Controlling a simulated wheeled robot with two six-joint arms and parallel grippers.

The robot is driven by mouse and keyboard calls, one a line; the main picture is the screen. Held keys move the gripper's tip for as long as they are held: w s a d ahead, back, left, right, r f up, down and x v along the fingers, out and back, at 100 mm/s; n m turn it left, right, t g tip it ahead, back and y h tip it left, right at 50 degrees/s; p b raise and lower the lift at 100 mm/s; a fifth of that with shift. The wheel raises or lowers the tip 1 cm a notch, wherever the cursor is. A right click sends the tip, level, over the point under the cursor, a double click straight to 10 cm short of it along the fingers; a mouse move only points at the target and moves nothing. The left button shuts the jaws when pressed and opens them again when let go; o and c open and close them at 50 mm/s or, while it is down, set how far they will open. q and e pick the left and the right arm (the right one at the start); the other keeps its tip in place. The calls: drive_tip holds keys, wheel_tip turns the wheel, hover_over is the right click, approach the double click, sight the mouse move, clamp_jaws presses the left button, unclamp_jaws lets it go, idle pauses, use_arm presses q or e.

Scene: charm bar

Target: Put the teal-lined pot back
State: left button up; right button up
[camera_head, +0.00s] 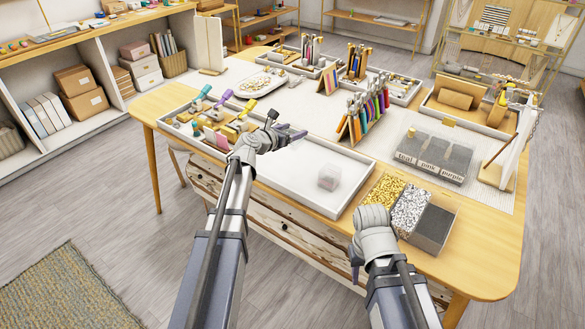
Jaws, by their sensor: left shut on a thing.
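My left gripper (284,133) is over the front white tray, near its left end and beside the tools with coloured handles. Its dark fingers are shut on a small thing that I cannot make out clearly. I cannot pick out a teal lining on any pot. My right gripper (357,262) hangs low at the table's front edge, left of the bead box. Its fingers are mostly hidden by the wrist, so I cannot tell whether they are open. A clear box (434,157) labelled teal, pink and purple stands at the right.
An open box with gold, speckled and dark compartments (433,226) stands front right. A rack of coloured tools (367,112) and charm trays stand behind.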

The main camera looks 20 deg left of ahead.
sight(289, 148)
use_arm(q)
drive_tip(key=shift+f+b, duration=3.1)
drive_tip(key=shift+f, duration=0.05)
wheel_tip(289, 148, down, 4)
drive_tip(key=b, duration=0.3)
drive_tip(key=shift+r+b, duration=0.2)
drive_tip(key=shift+b, duration=0.1)
drive_tip(key=shift+f, duration=0.15)
drive_tip(key=o, duration=1.3)
drive_tip(key=shift+r, duration=0.2)
drive_tip(key=p+v, duration=0.3)
drive_tip(key=v, duration=0.9)
drive_tip(key=shift+p, duration=0.3)
